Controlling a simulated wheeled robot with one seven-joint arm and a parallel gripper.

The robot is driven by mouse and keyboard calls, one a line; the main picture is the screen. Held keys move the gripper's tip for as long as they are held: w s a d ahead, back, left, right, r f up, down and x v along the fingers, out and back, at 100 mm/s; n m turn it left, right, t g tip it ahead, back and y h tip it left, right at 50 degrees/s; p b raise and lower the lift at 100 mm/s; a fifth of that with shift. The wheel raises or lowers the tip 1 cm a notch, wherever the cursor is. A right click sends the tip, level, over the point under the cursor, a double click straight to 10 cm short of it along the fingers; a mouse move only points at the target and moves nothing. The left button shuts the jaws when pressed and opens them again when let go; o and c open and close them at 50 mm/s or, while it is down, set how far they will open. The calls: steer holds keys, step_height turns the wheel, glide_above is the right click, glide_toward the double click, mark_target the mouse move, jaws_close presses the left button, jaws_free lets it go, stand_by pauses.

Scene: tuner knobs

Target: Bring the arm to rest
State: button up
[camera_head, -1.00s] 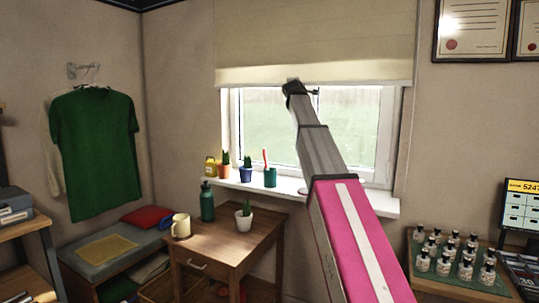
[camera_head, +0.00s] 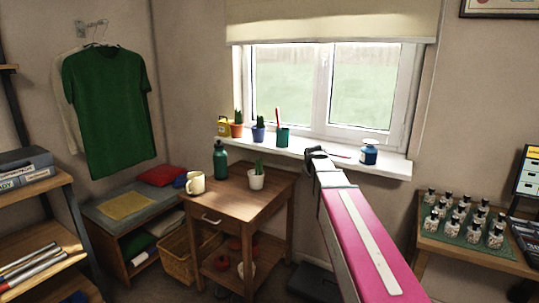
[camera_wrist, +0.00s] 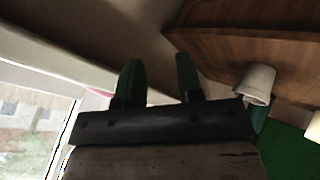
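My arm, with a pink and white link, reaches forward in the head view. My gripper (camera_head: 316,153) is at its far end, in front of the window sill (camera_head: 390,164) and to the right of the small wooden table (camera_head: 226,201). In the wrist view my gripper (camera_wrist: 160,72) shows two dark green fingers standing apart, with nothing held between them. The exact gap between gripper and sill is hard to tell.
A potted cactus (camera_head: 257,176), a beige mug (camera_head: 195,183) and a teal bottle (camera_head: 220,160) stand on the table. Small pots, a pencil cup (camera_head: 283,138) and a blue jar (camera_head: 369,153) line the sill. Several small bottles (camera_head: 467,216) stand at right.

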steer(key=s+f+m+g+y, duration=0.1)
steer(key=s+f+m+g, duration=0.2)
steer(key=s+f, duration=0.9)
steer(key=s+f+m+g, duration=0.4)
steer(key=s+f, duration=0.9)
steer(key=s, duration=0.4)
steer(key=shift+s+a+f+g+y, duration=0.25)
steer(key=shift+s+g+y, duration=0.15)
steer(key=shift+g, duration=0.4)
steer(key=shift+a, duration=0.15)
